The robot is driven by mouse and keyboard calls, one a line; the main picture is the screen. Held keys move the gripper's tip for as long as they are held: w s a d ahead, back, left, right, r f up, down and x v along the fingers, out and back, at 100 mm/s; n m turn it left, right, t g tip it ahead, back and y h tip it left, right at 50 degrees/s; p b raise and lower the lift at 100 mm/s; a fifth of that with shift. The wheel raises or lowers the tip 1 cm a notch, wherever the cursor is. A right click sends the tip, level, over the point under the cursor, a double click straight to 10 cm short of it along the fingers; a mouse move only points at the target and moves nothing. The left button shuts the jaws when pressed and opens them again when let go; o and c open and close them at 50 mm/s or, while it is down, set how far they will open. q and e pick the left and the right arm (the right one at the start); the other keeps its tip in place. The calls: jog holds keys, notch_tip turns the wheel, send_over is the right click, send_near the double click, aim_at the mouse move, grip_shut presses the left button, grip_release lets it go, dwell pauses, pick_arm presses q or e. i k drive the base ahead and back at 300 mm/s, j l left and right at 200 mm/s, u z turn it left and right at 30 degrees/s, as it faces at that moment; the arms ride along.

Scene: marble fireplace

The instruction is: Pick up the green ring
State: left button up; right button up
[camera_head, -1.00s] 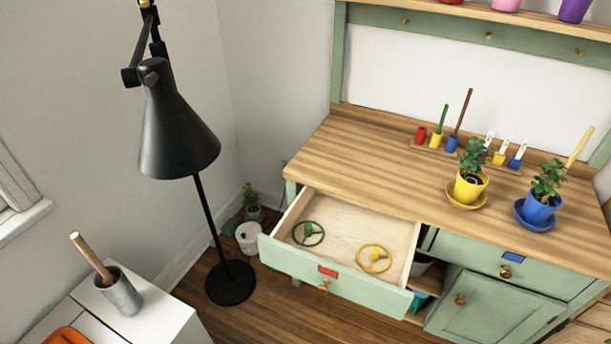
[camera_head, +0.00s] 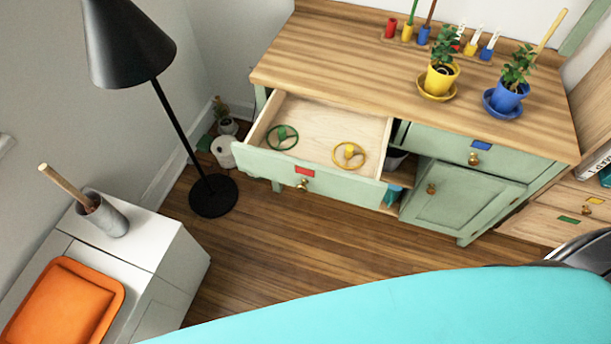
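The green ring (camera_head: 282,138) looks like a small wheel with spokes. It lies in the left part of the open drawer (camera_head: 262,163) of the green workbench. A similar yellow ring (camera_head: 348,155) lies to its right in the same drawer, apart from it. Nothing covers the green ring. Neither of my grippers shows in the head view.
A black floor lamp (camera_head: 213,195) stands left of the drawer. A white cabinet (camera_head: 140,245) with an orange tray (camera_head: 62,305) is at the lower left. Potted plants stand on the wooden worktop (camera_head: 330,65). The wood floor (camera_head: 270,255) before the drawer is clear.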

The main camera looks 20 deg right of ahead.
aim_at(281, 130)
jog(key=z, duration=1)
jog(key=i+l+z, duration=0.3)
jog(key=i, duration=0.2)
jog(key=i+l+z, duration=0.35)
jog(key=i, duration=0.15)
jog(key=k+j, duration=0.05)
jog(key=j, duration=0.05)
